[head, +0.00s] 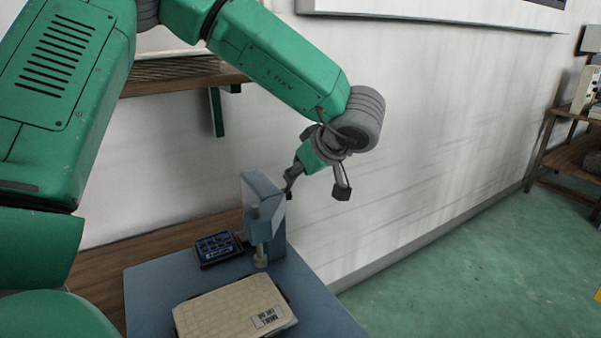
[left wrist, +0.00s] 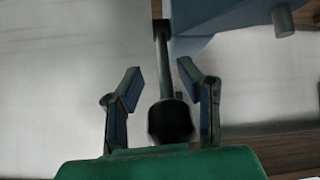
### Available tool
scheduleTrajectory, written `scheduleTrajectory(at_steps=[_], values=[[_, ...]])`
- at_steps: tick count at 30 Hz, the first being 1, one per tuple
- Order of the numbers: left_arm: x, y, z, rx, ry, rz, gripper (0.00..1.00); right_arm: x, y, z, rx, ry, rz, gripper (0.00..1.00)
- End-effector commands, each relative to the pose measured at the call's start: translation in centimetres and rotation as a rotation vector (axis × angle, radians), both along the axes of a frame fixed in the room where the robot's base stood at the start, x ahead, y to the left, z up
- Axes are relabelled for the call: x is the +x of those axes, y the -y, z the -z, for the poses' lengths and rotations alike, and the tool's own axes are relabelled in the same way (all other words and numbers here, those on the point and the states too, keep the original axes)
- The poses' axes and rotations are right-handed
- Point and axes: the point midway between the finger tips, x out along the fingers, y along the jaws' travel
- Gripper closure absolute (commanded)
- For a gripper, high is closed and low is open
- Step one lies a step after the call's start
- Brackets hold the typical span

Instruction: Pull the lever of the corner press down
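The corner press (head: 263,212) is a blue-grey upright on a blue-grey table, with a round ram under its head. It also shows at the top of the left wrist view (left wrist: 225,16). Its lever (left wrist: 166,68) is a grey rod with a black knob (left wrist: 170,121) at its end. My left gripper (head: 316,192) is at the right side of the press, high by its head. In the left wrist view my left gripper (left wrist: 158,75) is open, with one finger on each side of the lever and a gap to both. The lever is mostly hidden in the head view. My right gripper is not in view.
A beige panel (head: 235,306) lies on the table (head: 150,290) in front of the press. A small dark device with a blue face (head: 218,247) stands left of the press. A white wall (head: 420,130) runs behind. A wooden shelf (head: 185,77) is at upper left.

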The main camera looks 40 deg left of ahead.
Motion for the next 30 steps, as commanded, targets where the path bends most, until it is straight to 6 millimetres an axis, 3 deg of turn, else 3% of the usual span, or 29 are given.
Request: scheduleTrajectory(at_steps=[2, 5, 30], values=[[-0.1, -0.3, 0.0, -0.003, 0.002, -0.002, 0.68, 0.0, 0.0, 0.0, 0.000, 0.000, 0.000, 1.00], [-0.2, -0.6, 0.1, -0.008, 0.003, -0.001, 1.00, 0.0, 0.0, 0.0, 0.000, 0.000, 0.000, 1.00], [0.9, -0.5, 0.4, 0.047, 0.014, -0.003, 1.00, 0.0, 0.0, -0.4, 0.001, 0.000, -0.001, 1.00]])
